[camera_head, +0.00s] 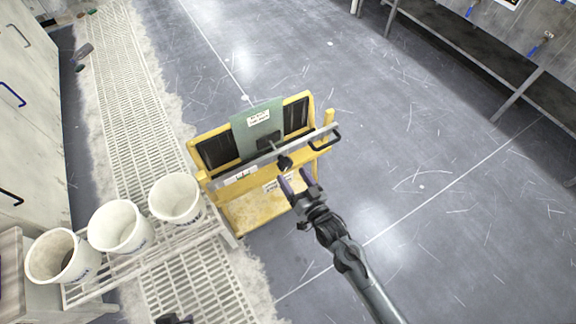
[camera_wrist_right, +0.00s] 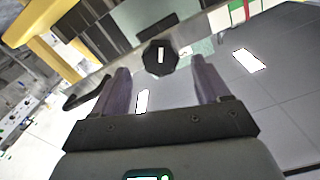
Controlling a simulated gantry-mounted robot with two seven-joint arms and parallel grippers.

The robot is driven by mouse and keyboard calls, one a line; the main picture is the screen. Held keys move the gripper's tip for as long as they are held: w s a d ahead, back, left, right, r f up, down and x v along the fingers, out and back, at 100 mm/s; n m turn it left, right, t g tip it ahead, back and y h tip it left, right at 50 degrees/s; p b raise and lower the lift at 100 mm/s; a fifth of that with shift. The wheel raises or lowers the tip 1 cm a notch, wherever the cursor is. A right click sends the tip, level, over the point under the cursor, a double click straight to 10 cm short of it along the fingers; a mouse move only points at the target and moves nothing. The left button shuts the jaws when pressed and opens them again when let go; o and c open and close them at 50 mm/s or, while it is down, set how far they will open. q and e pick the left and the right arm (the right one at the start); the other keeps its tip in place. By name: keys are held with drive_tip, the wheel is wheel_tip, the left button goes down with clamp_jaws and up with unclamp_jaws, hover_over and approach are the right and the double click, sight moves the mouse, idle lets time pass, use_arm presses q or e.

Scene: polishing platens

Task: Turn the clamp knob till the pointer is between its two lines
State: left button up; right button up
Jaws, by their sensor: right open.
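The clamp knob (camera_wrist_right: 160,57) is black and many-sided, with a short white pointer mark on its face, standing nearly upright in the right wrist view. In the head view the knob (camera_head: 285,162) sits on the front of a metal bar on a yellow cart. My right gripper (camera_head: 295,182) is open just in front of it. In the wrist view its two purple-grey fingers (camera_wrist_right: 161,78) stand either side of the knob's lower part, with gaps, not gripping it. I cannot make out the pointer's two lines.
The yellow cart (camera_head: 247,213) carries a green panel (camera_head: 250,127) and a black handle (camera_head: 325,142) right of the knob. Green and red marks (camera_wrist_right: 238,13) show on the bar. White buckets (camera_head: 120,227) stand left on a rack. The floor to the right is clear.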

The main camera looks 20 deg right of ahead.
drive_tip(key=shift+s+d+p, duration=0.2)
drive_tip(key=shift+s+p, duration=0.1)
drive_tip(key=shift+s, duration=0.95)
drive_tip(key=shift+s+d+p, duration=0.15)
drive_tip(key=shift+s+p, duration=0.1)
drive_tip(key=shift+s, duration=1)
